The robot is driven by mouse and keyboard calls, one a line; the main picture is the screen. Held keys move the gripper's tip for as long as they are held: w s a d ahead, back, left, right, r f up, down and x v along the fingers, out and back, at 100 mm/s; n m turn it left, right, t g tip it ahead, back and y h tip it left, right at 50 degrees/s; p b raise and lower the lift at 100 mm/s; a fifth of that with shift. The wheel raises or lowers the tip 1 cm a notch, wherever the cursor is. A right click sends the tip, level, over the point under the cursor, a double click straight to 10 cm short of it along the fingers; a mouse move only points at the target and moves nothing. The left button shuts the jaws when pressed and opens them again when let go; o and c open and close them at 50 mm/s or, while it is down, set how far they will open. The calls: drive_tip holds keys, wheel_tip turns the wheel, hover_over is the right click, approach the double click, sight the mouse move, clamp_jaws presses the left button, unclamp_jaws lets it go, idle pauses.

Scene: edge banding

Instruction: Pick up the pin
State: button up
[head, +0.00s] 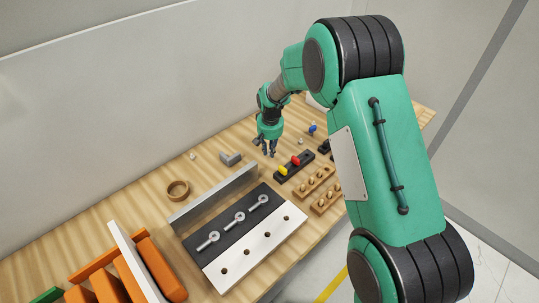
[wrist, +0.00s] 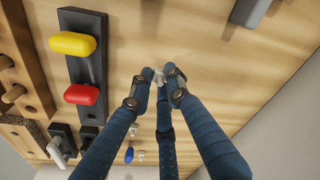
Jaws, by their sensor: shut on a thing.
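My gripper (head: 269,151) reaches down to the far part of the wooden workbench, left of a black bar with knobs. In the wrist view, my gripper's dark blue fingers (wrist: 161,78) are closed together around a small pale pin (wrist: 158,77). Only a little of the pin shows between the fingertips; the rest is hidden. I cannot tell whether the pin touches the wood. In the head view the pin is too small to make out.
The black bar (wrist: 93,121) with yellow (wrist: 72,44) and red (wrist: 81,94) knobs lies beside the fingers. Wooden peg blocks (head: 312,181) lie nearer. A grey block (head: 231,158), wooden ring (head: 178,190) and plate with eye bolts (head: 225,232) occupy the left.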

drive_tip(key=shift+r+p, duration=0.3)
drive_tip(key=shift+r, duration=2.9)
drive_tip(key=shift+a, duration=0.1)
drive_tip(key=s+a+n+p, duration=0.1)
drive_tip(key=s+a+p, duration=0.25)
drive_tip(key=a, duration=1.05)
drive_tip(key=n+p, duration=0.5)
drive_tip(key=p, duration=0.3)
hover_over(121, 225)
drive_tip(key=shift+s+r+g+y, duration=0.1)
drive_tip(key=shift+g+y, duration=0.3)
drive_tip(key=shift+f, duration=3.15)
